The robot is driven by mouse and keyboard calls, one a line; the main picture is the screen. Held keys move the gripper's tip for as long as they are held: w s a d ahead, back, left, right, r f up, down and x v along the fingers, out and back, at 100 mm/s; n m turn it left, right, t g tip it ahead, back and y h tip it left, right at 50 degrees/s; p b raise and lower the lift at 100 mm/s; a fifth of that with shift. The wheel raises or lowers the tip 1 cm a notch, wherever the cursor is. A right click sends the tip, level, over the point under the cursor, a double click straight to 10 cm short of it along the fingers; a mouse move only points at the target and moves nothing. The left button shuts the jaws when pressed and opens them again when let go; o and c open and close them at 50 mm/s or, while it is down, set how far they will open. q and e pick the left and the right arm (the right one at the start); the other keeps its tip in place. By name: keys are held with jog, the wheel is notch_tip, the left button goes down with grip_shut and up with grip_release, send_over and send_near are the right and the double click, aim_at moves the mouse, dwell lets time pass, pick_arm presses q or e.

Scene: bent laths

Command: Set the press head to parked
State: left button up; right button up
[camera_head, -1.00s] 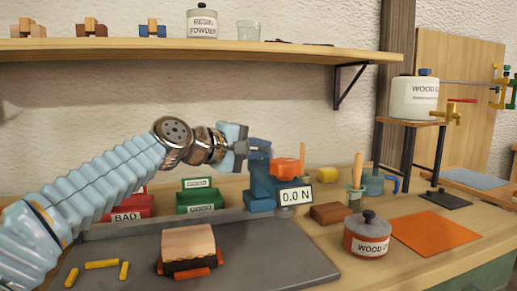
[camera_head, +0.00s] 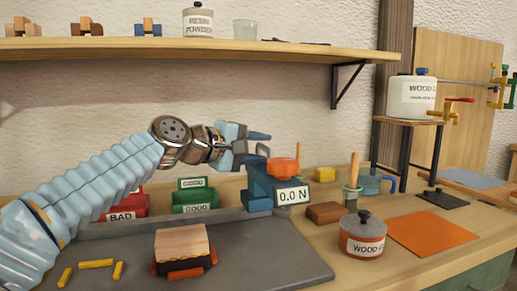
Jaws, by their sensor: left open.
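The press (camera_head: 258,188) is a blue stand on the bench with an orange head part (camera_head: 284,166) at its upper right and a display reading 0.0 N (camera_head: 293,196). My left gripper (camera_head: 259,147) is open and empty, up at the top left of the press, its fingers pointing right. Whether a finger touches the press cannot be told. The gripper hides part of what lies behind it. My right gripper is not in view.
Red BAD (camera_head: 122,215) and green GOOD (camera_head: 196,209) bins stand behind the grey mat (camera_head: 255,255). A wooden block on a dark form (camera_head: 182,250) and yellow sticks (camera_head: 96,264) lie on it. A glue pot (camera_head: 362,246) and brown block (camera_head: 324,213) stand right.

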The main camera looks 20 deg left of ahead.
pick_arm(q)
jog(key=b+v, duration=0.2)
jog(key=v, duration=1.1)
jog(key=shift+s+b, duration=0.25)
jog(key=shift+b, duration=0.1)
jog(key=shift+a, duration=0.1)
